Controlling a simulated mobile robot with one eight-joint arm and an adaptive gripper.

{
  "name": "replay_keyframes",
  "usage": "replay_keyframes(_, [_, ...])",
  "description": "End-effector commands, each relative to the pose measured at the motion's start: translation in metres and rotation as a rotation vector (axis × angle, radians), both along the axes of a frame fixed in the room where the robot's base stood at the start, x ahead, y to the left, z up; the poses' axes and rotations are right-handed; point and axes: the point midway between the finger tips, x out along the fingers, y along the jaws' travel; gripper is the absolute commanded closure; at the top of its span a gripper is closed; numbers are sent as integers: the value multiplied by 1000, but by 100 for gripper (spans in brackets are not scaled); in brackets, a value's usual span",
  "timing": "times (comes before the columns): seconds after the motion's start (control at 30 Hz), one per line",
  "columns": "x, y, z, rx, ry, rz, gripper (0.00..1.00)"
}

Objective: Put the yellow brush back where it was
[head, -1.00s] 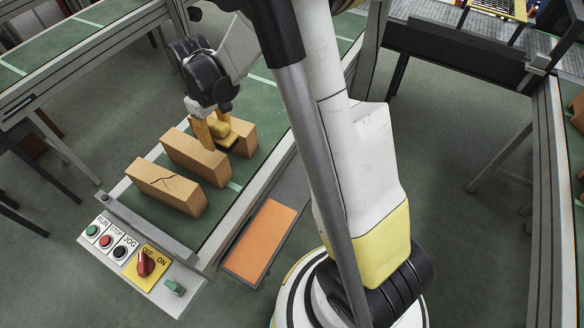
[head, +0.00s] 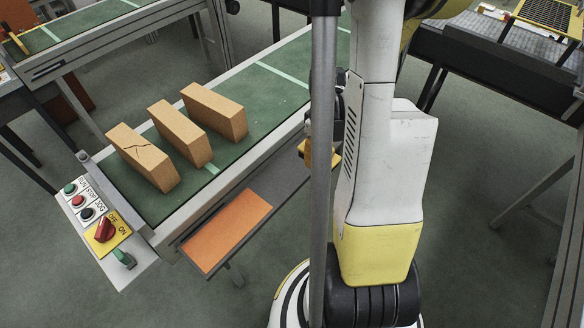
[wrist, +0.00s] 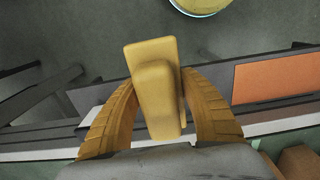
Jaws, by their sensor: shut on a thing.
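My gripper (wrist: 158,88) is shut on the yellow brush (wrist: 156,75). In the wrist view the brush is a blocky yellow piece with a raised handle, held between the two ochre fingers. In the head view my gripper is mostly hidden behind my own column and arm. A yellow part shows there just off the right side of the conveyor, but I cannot tell brush from finger. An orange pad (head: 227,231) lies on a grey shelf along the conveyor's near right side, with nothing on it. It also shows at the right of the wrist view (wrist: 274,77).
Three tan bricks stand in a row on the green conveyor belt (head: 275,72); the nearest (head: 143,157) has a dark crack. A control panel (head: 105,232) with buttons and a red switch is at the conveyor's end. A dark table with a yellow grate (head: 550,17) stands top right.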

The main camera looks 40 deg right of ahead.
Motion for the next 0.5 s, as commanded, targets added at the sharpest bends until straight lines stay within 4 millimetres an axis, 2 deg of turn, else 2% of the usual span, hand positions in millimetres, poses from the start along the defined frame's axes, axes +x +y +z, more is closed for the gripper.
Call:
replay_keyframes(0.03, [15,3,-12,0,0,6,94])
replay_keyframes(0.1, [33,7,-23,0,0,7,94])
replay_keyframes(0.3, [74,15,-47,0,0,3,94])
replay_keyframes(0.5, [88,18,-55,0,0,1,94])
